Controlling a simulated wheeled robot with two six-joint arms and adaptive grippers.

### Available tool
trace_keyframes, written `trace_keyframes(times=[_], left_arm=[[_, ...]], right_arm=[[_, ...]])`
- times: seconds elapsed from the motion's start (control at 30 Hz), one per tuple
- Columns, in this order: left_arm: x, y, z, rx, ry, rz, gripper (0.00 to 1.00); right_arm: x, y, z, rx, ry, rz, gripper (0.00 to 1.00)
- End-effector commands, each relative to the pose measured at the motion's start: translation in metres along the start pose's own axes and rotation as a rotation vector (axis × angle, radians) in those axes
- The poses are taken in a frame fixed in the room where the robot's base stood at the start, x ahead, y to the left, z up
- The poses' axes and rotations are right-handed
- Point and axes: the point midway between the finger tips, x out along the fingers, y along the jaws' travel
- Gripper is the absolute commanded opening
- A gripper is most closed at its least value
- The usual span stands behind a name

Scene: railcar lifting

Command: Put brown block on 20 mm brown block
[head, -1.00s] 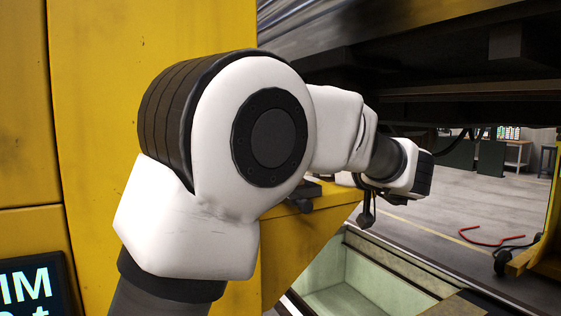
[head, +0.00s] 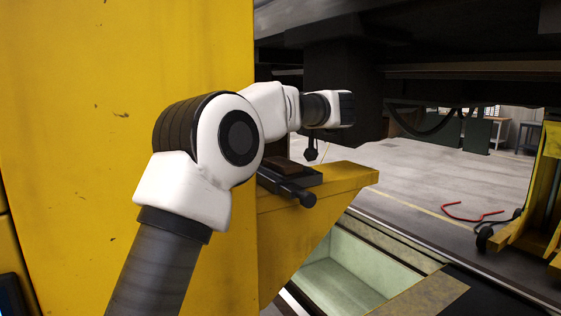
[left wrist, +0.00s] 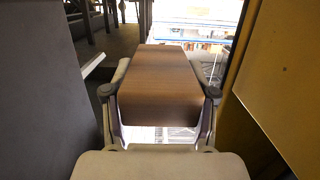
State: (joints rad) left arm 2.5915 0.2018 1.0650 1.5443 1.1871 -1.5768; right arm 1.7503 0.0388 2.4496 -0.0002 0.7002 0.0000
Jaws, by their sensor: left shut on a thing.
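My left gripper (left wrist: 160,88) is shut on a brown block (left wrist: 162,72), with one finger on each side of it in the left wrist view. In the head view my left arm reaches in from the left toward a yellow bracket, and its white and black wrist hides the fingers and the held block. A brown piece (head: 287,168), likely the 20 mm brown block, lies on a dark plate (head: 290,186) on the bracket, partly hidden behind my arm. I cannot tell the gap between the held block and it. My right gripper is not in view.
The yellow bracket (head: 345,180) juts from a tall yellow column (head: 90,110). The dark railcar underside (head: 440,50) hangs above and to the right. A pit (head: 345,275) opens below. A yellow stand (head: 545,200) and a red hose (head: 470,213) are at right.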

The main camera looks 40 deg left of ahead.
Motion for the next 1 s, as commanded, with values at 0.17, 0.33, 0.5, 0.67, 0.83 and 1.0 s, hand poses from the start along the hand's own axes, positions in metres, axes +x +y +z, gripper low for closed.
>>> trace_keyframes(times=[0.17,0.33,0.5,0.67,0.83,1.0], left_arm=[[0.005,0.002,0.036,0.003,-0.001,0.001,0.18],[0.01,0.002,0.065,0.001,0.0,0.001,0.18],[0.014,0.002,0.093,0.001,0.0,0.001,0.18],[0.015,0.002,0.1,-0.003,0.002,0.002,0.18],[0.015,0.002,0.101,-0.003,0.001,0.001,0.18],[0.015,0.002,0.104,-0.002,0.001,0.001,0.82]], right_arm=[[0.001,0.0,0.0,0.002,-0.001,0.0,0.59],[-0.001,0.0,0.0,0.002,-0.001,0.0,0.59],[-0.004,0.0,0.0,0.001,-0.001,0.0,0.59],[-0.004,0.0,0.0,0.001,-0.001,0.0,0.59],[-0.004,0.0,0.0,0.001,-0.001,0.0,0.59],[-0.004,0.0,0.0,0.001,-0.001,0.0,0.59]])
